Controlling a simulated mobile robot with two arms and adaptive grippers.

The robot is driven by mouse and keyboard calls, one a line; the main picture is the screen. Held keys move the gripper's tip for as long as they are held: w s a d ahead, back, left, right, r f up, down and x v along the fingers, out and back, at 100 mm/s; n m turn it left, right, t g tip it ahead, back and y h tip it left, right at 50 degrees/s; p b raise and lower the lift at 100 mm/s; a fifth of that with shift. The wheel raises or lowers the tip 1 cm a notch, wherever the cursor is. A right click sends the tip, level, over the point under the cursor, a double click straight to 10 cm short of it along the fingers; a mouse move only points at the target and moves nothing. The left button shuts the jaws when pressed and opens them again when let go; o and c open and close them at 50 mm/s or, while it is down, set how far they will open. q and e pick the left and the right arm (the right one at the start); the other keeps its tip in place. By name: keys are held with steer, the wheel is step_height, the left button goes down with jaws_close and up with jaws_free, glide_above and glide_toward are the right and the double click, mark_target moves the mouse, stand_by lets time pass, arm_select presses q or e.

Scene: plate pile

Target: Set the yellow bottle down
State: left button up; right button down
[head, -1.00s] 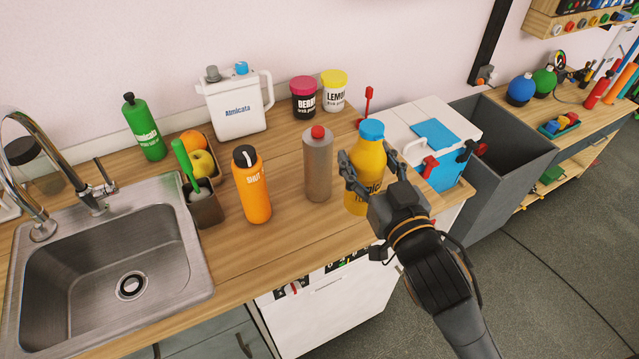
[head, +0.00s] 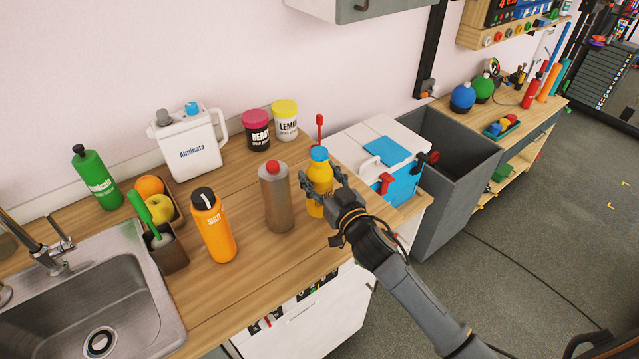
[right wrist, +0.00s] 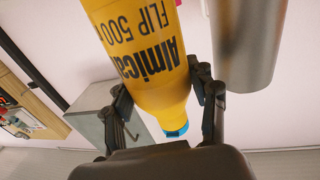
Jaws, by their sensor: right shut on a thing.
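The yellow bottle (head: 320,173) with a blue cap stands roughly upright at the right end of the wooden counter. My right gripper (head: 323,187) is shut on it, a finger on each side. In the right wrist view the yellow bottle (right wrist: 150,60) appears upside down between the fingers (right wrist: 165,108), its cap towards the palm. Its base looks at or just above the counter top; I cannot tell whether it touches. My left gripper is not in view.
A brown bottle (head: 277,199) with a red cap stands close left of the yellow bottle. An orange bottle (head: 214,228) is farther left. Two jars (head: 257,132) stand behind. A white and blue box (head: 375,150) is to the right. Bare counter (head: 240,285) lies in front.

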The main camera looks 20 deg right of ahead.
mark_target(325, 194)
steer(key=shift+s+f, duration=0.1)
steer(key=shift+f, duration=1.2)
steer(key=shift+f, duration=0.2)
steer(key=shift+c, duration=2.1)
jaws_free()
